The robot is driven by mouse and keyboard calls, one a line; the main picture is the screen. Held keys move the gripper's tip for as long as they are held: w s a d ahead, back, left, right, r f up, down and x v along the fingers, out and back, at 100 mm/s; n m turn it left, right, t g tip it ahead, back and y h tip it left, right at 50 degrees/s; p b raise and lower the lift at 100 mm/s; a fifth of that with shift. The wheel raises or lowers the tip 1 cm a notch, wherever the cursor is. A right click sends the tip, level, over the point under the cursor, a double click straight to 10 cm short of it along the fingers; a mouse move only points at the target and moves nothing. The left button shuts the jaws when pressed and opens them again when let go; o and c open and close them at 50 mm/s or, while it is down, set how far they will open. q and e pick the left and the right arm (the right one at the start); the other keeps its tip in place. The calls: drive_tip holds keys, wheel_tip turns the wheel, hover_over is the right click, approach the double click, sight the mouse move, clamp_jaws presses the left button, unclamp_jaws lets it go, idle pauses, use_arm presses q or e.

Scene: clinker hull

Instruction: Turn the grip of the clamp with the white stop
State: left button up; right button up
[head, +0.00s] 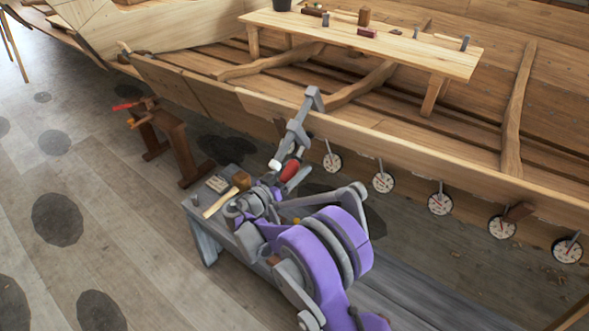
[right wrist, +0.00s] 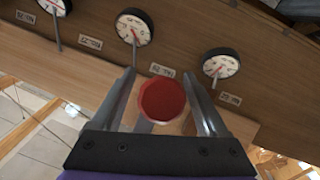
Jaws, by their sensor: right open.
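A grey clamp (head: 297,128) sits on the top edge of the hull plank. Its red grip (head: 290,170) hangs below, and a pale white stop (head: 274,164) shows beside it at the left. My right gripper (head: 286,184) is at the lower end of the grip. In the right wrist view the round end of the red grip (right wrist: 162,101) lies between the two open fingers, with gaps showing on both sides. I cannot tell how deep the grip sits between them. My left gripper is not in view.
Several round dials (head: 383,182) hang along the hull to the right. A bench (head: 205,236) below my right arm carries a mallet (head: 228,194). Another clamp with a red grip (head: 124,106) is on a sawhorse (head: 180,148) at left. A plank table (head: 400,48) stands inside the hull.

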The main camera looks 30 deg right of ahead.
clamp_jaws()
drive_tip(key=shift+s+d+n+g+h+b, duration=0.1)
drive_tip(key=shift+n+g+h+b, duration=0.25)
drive_tip(key=shift+g, duration=0.35)
unclamp_jaws()
drive_tip(key=v, duration=1)
drive_tip(key=shift+a, duration=0.4)
drive_tip(key=shift+s, duration=0.15)
